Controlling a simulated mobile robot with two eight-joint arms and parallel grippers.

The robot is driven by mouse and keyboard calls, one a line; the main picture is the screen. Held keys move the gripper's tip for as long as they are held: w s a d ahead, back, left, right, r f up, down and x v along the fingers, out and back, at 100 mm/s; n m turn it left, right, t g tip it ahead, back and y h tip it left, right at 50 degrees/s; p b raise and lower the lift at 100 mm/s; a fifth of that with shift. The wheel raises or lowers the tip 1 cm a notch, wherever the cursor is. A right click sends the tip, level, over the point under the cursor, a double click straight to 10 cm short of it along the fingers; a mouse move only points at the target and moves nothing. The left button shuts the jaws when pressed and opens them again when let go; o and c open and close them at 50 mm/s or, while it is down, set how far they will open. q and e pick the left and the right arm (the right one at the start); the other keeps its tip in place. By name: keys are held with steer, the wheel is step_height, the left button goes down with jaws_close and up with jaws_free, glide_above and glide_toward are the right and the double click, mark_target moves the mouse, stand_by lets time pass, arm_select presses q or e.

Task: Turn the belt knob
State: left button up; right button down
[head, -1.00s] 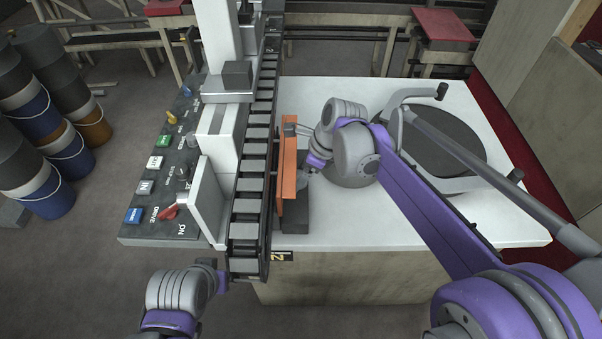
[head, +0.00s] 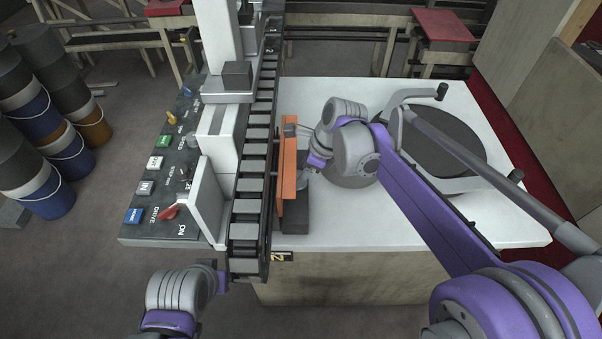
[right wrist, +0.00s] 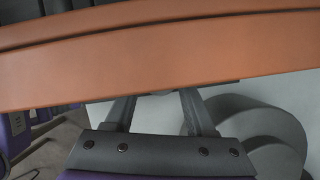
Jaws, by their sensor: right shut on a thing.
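A control panel (head: 160,190) on the left carries a red knob (head: 169,212), a yellow knob (head: 171,118), a grey round knob (head: 192,142) and several labelled buttons. I cannot read which one is the belt knob. The slatted belt (head: 253,180) runs beside the panel. My right gripper (head: 304,182) is at the right side of an upright orange bar (head: 289,165) along the belt. In the right wrist view, the fingers (right wrist: 160,98) pass behind the orange bar (right wrist: 160,55), which hides their tips and grip. My left gripper (head: 212,275) is low, near the belt's front end; its fingers are unclear.
A white table (head: 380,230) lies right of the belt, with a dark round plate (head: 440,140) and grey frame on it. A white upright plate (head: 203,200) stands between the panel and belt. Buckets (head: 45,195) stand at the far left. Floor before the panel is clear.

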steer(key=n, duration=0.2)
steer(key=n+g, duration=0.1)
steer(key=n, duration=0.1)
steer(key=shift+w+g, duration=0.15)
steer(key=shift+g, duration=0.15)
steer(key=shift+n+g, duration=0.6)
steer(key=shift+n, duration=1)
steer(key=shift+c, duration=1.2)
jaws_free()
steer(key=p+v, duration=0.1)
steer(key=v, duration=1)
steer(key=shift+a, duration=0.15)
steer(key=shift+w, duration=0.1)
